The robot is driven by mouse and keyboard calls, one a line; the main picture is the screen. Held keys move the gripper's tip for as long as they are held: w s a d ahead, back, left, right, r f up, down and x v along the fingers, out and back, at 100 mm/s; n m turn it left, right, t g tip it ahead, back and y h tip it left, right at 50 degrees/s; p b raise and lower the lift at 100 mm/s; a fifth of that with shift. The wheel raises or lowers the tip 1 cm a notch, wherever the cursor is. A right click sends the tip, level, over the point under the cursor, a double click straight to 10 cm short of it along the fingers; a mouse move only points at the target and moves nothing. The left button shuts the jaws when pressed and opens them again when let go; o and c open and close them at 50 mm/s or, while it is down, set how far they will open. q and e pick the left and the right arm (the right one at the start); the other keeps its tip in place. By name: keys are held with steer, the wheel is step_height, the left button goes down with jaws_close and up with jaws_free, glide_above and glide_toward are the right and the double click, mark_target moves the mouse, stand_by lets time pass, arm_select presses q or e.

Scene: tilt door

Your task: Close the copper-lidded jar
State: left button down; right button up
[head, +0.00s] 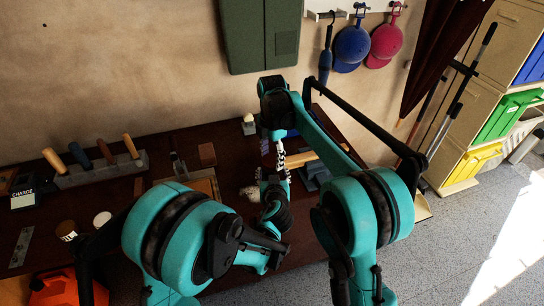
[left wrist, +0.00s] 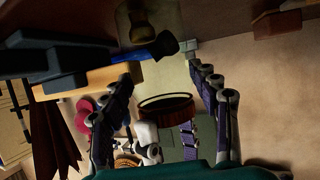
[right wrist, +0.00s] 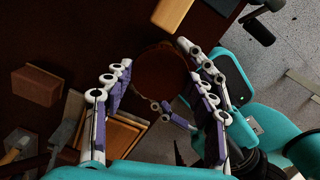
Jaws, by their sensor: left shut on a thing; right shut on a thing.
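The jar's round copper-brown lid (left wrist: 166,106) shows between my left gripper's fingers (left wrist: 162,92) in the left wrist view. It also shows as a dark reddish disc (right wrist: 160,75) ahead of my right gripper's fingers (right wrist: 155,88) in the right wrist view. My left gripper (head: 272,185) comes at the jar from the side, low over the table. My right gripper (head: 281,155) points down from above. Both are shut on parts of the jar, with fingers spread wide. The jar's body is hard to make out, and I cannot tell whether the lid is seated.
A dark table (head: 130,225) carries a tool block (head: 100,170) with several handles, a brown block (head: 207,154), and a wooden tray (right wrist: 108,135). A blue-handled brush (left wrist: 150,50) lies near the jar. Caps (head: 352,45) and an umbrella hang on the wall behind.

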steer(key=m, duration=0.6)
steer(key=shift+m, duration=0.4)
steer(key=m, duration=0.4)
steer(key=shift+m, duration=0.3)
steer(key=m, duration=0.5)
steer(key=shift+f, duration=0.1)
steer(key=m, duration=0.4)
steer(key=shift+m, duration=0.4)
steer(key=m, duration=0.4)
steer(key=shift+m, duration=0.3)
steer(key=m, duration=0.9)
steer(key=shift+m, duration=0.4)
steer(key=m, duration=0.4)
steer(key=o, duration=1.4)
steer(key=shift+c, duration=0.2)
step_height(320, 180, up, 12)
